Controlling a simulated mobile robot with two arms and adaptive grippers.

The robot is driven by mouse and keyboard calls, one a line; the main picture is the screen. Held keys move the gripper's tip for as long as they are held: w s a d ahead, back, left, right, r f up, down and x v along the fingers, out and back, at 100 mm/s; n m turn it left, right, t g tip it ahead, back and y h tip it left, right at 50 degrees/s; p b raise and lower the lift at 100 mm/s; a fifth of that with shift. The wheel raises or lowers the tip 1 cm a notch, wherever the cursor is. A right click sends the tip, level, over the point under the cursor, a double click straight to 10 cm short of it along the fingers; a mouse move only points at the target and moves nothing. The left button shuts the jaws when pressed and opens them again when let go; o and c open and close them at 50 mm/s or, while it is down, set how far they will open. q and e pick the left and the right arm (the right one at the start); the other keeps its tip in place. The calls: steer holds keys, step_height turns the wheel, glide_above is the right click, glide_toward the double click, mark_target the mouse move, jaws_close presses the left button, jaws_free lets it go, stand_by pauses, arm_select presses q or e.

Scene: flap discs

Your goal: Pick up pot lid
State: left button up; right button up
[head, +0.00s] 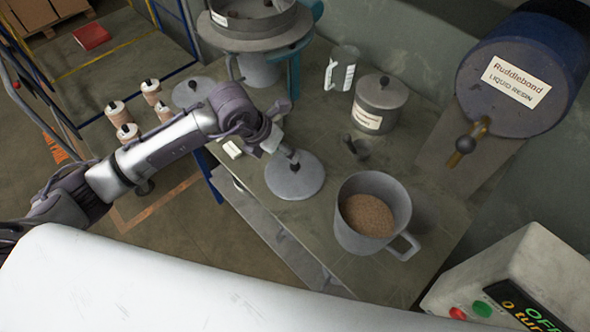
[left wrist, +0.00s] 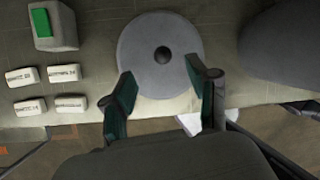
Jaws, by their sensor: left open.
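A round grey lid (head: 295,182) with a dark knob lies flat on the worktable in the head view. It also shows in the left wrist view (left wrist: 150,72), with its knob in the middle. My left gripper (head: 283,150) is over the lid, close to the knob. In the left wrist view my left gripper (left wrist: 164,76) is open, its fingers apart over the lid and the knob just beyond the line between the fingertips. Nothing is held. Whether a finger touches the lid cannot be told. My right gripper is not in view.
A grey mug of brown grains (head: 352,236) stands right of the lid. Behind are a lidded pot (head: 380,108), a clear jug (head: 342,68) and a small dark object (head: 357,147). A resin drum (head: 500,80) overhangs the right. Another knobbed disc (head: 186,93) lies at left.

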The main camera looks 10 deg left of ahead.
mark_target(292, 165)
arm_select(q)
steer(key=x, duration=0.3)
steer(key=p+x, duration=0.1)
steer(key=x, duration=0.1)
steer(key=p+x, duration=0.1)
steer(key=x, duration=0.1)
steer(key=shift+s+d+p, duration=0.1)
steer(key=shift+s+p, duration=0.15)
steer(key=shift+p, duration=0.05)
steer(key=shift+w+d+f, duration=0.2)
steer(key=shift+f, duration=0.4)
jaws_close()
